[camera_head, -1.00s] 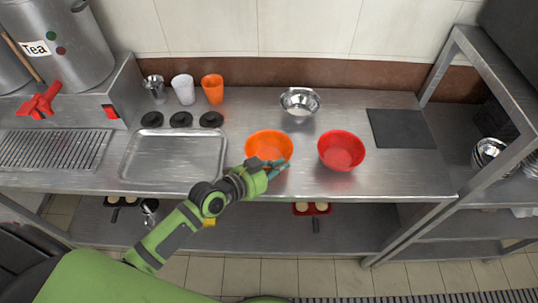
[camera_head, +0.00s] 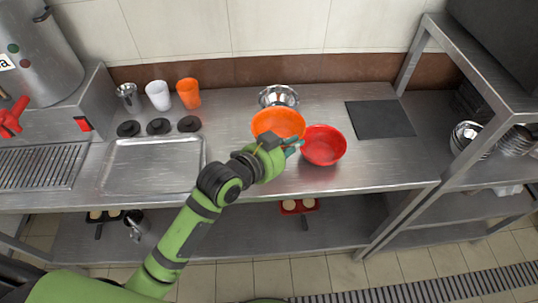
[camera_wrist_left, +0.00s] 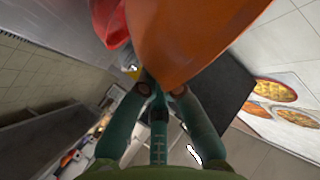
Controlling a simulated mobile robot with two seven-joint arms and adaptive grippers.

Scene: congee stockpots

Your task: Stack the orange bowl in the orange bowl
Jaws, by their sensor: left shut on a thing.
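An orange bowl (camera_head: 277,123) is held by its near rim in my left gripper (camera_head: 290,148), which is shut on it. The bowl appears raised off the counter, in front of the metal bowl. In the left wrist view the orange bowl (camera_wrist_left: 190,35) fills the top middle, with the gripper's teal fingers (camera_wrist_left: 160,90) at its edge. A red bowl (camera_head: 323,146) stands upright on the counter just right of the held bowl; it also shows in the left wrist view (camera_wrist_left: 110,22). Only one orange bowl is visible. My right gripper is not in view.
A metal bowl (camera_head: 279,96) sits behind the orange bowl. A tray (camera_head: 152,166), black lids (camera_head: 158,126) and cups (camera_head: 158,95) are at left. A dark mat (camera_head: 380,119) lies at right. A shelf rack (camera_head: 470,95) stands at the right edge. The counter before the mat is clear.

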